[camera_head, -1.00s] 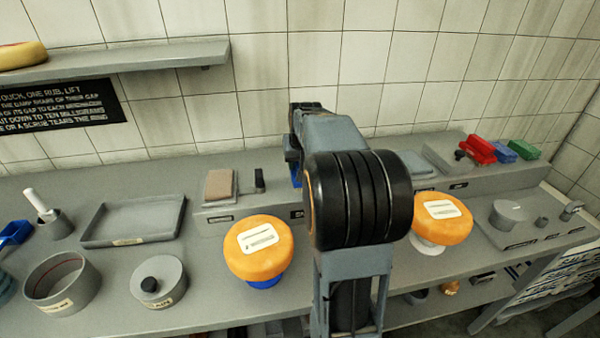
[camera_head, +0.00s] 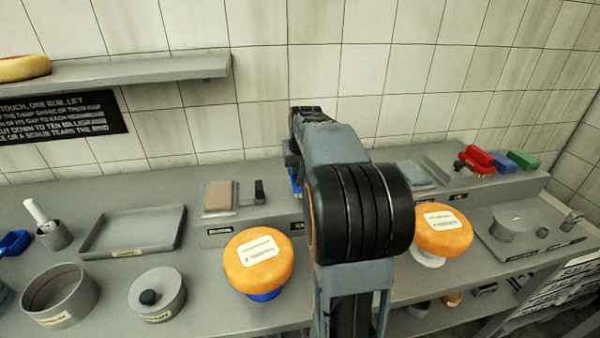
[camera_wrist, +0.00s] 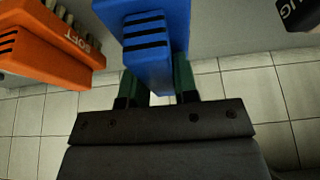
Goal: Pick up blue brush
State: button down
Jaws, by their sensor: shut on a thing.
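The blue brush (camera_wrist: 155,45) is in the upper middle of the wrist view, its block with dark slots towards me. My gripper (camera_wrist: 157,82) is shut on it, with a dark green finger on either side. In the head view only a small blue patch of it (camera_head: 296,181) shows beside my arm, which hides the rest and my gripper's fingertips. I cannot tell whether the brush touches anything beneath it.
An orange brush marked SOFT (camera_wrist: 45,45) is close on the left in the wrist view. Orange cheese wheels stand left (camera_head: 258,262) and right (camera_head: 442,232) of my arm. A shallow grey tray (camera_head: 120,250) and round containers are further left. Red, blue and green blocks (camera_head: 500,160) lie at back right.

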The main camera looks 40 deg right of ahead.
jog(key=v, duration=0.2)
jog(key=s+v, duration=0.1)
jog(key=v, duration=0.5)
jog(key=shift+s+a+f, duration=0.1)
jog(key=shift+s+f, duration=0.05)
jog(key=shift+s, duration=0.3)
jog(key=s+a+r+b, duration=0.1)
jog(key=s+a+r, duration=0.2)
jog(key=s, duration=0.5)
jog(key=shift+s+r+b, duration=0.3)
jog(key=shift+s+r, duration=0.05)
jog(key=shift+r, duration=0.25)
jog(key=c, duration=1.5)
grip_release()
jog(key=shift+c, duration=1.1)
